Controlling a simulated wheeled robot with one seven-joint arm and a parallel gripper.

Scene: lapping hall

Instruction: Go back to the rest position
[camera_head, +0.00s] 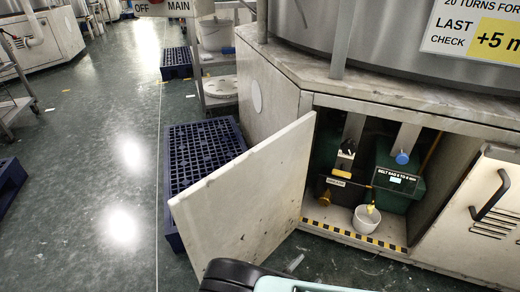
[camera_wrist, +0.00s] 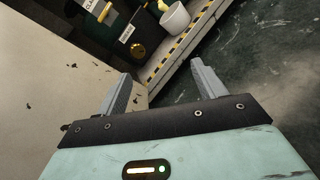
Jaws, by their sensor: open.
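My gripper (camera_wrist: 160,92) shows in the wrist view with its two grey fingers spread apart and nothing between them. It faces the low opening of a machine cabinet (camera_head: 275,90), close to the open door panel (camera_head: 250,195).
The cabinet holds a dark green unit (camera_head: 398,188) with a label and a yellow-black striped sill (camera_head: 352,236). A blue pallet (camera_head: 200,150) lies behind the door, and a trolley (camera_head: 217,90) stands beyond it. The floor (camera_head: 110,170) at left is mostly clear.

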